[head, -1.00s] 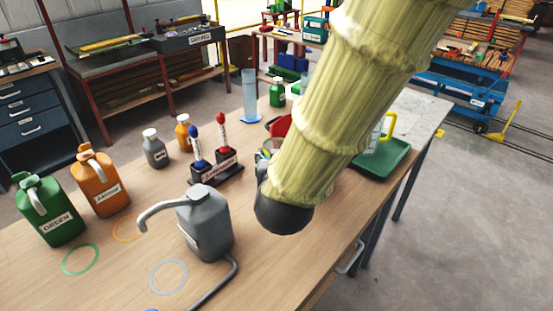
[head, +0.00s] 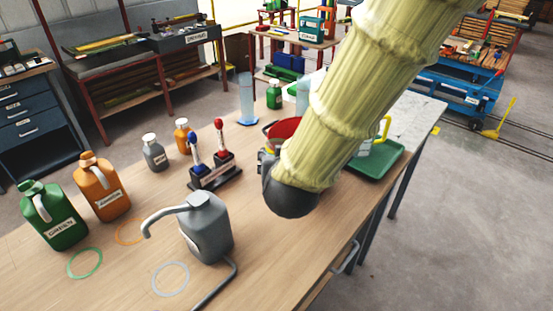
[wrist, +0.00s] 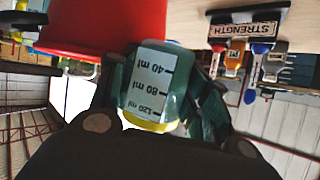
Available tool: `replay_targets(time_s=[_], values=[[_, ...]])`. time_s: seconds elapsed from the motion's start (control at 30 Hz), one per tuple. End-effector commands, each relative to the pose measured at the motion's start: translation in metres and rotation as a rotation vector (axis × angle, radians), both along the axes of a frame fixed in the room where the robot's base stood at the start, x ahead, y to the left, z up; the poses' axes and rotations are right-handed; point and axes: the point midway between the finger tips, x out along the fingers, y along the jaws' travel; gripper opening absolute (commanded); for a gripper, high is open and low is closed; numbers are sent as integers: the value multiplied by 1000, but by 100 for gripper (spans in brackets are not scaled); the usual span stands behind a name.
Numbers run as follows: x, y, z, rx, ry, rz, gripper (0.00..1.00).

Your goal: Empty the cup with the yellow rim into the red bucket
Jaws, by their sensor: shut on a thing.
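In the wrist view, which is upside down, my gripper (wrist: 160,90) is shut on a clear cup (wrist: 150,88) with millilitre marks and a yellow rim. The rim faces the picture's bottom, so the cup is roughly upright, slightly tilted. How much it holds is unclear. The red bucket (wrist: 90,25) is close beside the cup in this view. In the head view the red bucket (head: 283,128) stands on the table, partly behind my arm.
A grey jug (head: 207,228) with a long spout stands in front. Green (head: 55,218) and orange (head: 102,190) jugs are at left. A marked stand (head: 215,172), small bottles and a tall cylinder (head: 246,100) are behind. A green tray (head: 378,160) lies right of my arm.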

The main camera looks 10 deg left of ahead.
Motion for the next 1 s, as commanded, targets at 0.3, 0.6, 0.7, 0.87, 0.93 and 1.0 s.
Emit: replay_targets(time_s=[0.3,0.6,0.7,0.87,0.93,1.0], values=[[3,-1,10,9,20,0,21],[5,-3,17,19,37,-1,21],[6,-3,19,22,44,0,21],[7,-4,23,26,54,-1,21],[8,-4,25,29,58,-1,21],[9,-5,27,31,62,-1,21]])
